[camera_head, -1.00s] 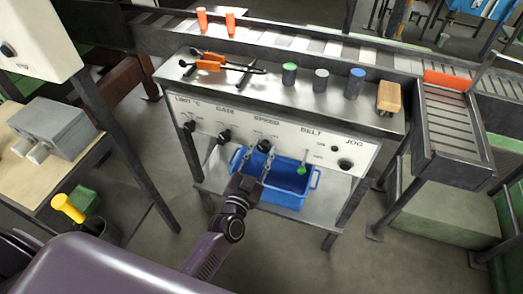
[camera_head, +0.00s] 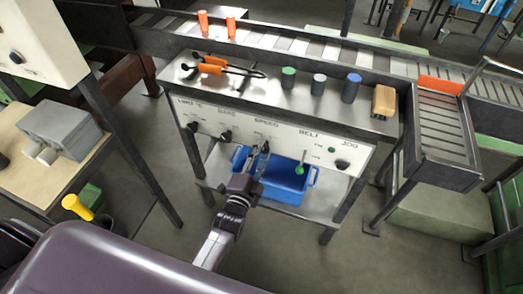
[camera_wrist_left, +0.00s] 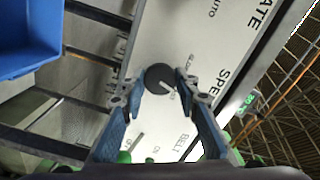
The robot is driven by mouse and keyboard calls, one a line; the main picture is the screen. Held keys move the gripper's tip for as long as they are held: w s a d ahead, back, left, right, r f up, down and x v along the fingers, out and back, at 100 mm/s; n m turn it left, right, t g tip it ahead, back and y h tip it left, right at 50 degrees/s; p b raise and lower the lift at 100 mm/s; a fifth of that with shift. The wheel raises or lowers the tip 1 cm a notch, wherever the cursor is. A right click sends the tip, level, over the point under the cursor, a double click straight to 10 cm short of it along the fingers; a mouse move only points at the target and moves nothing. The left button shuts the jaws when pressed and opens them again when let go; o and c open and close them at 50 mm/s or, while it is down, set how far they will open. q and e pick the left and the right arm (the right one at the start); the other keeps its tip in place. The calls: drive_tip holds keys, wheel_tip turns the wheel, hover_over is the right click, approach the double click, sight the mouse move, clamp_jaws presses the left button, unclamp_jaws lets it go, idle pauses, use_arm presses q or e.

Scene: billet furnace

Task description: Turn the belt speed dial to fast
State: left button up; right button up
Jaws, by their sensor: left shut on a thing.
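The speed dial (camera_head: 264,147) is a round black knob on the pale front panel (camera_head: 290,143), under the word SPEED. My left gripper (camera_head: 257,156) reaches up to it from below. In the left wrist view the dial (camera_wrist_left: 156,73) sits between the two blue fingertips of the left gripper (camera_wrist_left: 160,84), which are shut on its sides. A pale pointer line shows on the dial's face, slanting toward the lower right in that view. My right gripper is not in view.
Other knobs sit left of the dial, including the gate knob (camera_head: 225,135). A green lever (camera_head: 300,168) and the jog knob (camera_head: 342,164) are to the right. A blue bin (camera_head: 285,178) stands on the shelf below. Orange-handled tongs (camera_head: 213,67) lie on top.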

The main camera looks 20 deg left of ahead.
use_arm(q)
drive_tip(key=shift+m, duration=1.7)
drive_tip(key=o, duration=1.2)
drive_tip(key=shift+c, duration=0.2)
drive_tip(key=s, duration=0.7)
drive_tip(key=shift+s, duration=0.25)
drive_tip(key=shift+a+f, duration=0.1)
